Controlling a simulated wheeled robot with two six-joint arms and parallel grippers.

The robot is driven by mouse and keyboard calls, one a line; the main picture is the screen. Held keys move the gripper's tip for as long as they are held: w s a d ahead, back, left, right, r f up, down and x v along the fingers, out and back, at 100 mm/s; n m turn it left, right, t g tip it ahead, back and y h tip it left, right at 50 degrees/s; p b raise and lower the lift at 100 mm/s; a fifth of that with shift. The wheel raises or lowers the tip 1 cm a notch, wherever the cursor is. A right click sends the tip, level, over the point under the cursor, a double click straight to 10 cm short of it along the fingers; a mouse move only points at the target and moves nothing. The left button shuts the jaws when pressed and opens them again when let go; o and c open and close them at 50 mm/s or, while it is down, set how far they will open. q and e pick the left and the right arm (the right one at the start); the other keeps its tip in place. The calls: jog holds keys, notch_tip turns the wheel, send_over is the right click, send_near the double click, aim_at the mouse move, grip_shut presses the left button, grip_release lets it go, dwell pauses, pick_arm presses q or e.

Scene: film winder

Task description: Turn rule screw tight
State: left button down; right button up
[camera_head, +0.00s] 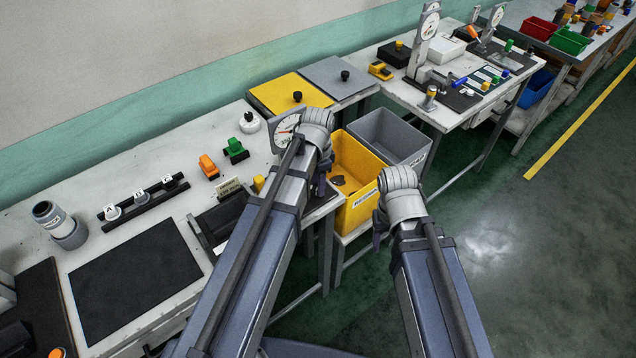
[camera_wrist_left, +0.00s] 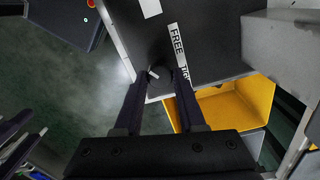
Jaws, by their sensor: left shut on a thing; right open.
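In the left wrist view, the fingers of my left gripper (camera_wrist_left: 165,75) are closed in on a small dark knob, the rule screw (camera_wrist_left: 158,70). The screw is largely hidden between the fingertips. It sits at the edge of a dark plate (camera_wrist_left: 205,45) with a white strip reading "FREE" and a partly covered second word. In the head view, my left arm's wrist is over the bench's right end, by a round white dial (camera_head: 286,127), and hides its fingers. My right gripper (camera_head: 379,232) shows only as a dark part below its wrist, beside the yellow bin.
A yellow bin (camera_head: 347,215) and a grey bin (camera_head: 420,150) stand off the bench's right end. Orange (camera_head: 208,167) and green (camera_head: 236,150) pieces, a labelled rack (camera_head: 140,205) and a dark mat (camera_head: 135,285) are on the bench. Floor at right is clear.

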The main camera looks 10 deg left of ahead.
pick_arm(q)
jog(key=shift+m, duration=0.7)
jog(key=c, duration=0.5)
grip_release()
jog(key=shift+r, duration=0.1)
notch_tip(320, 180, up, 8)
jog(key=p, duration=0.8)
jog(key=shift+f, duration=0.2)
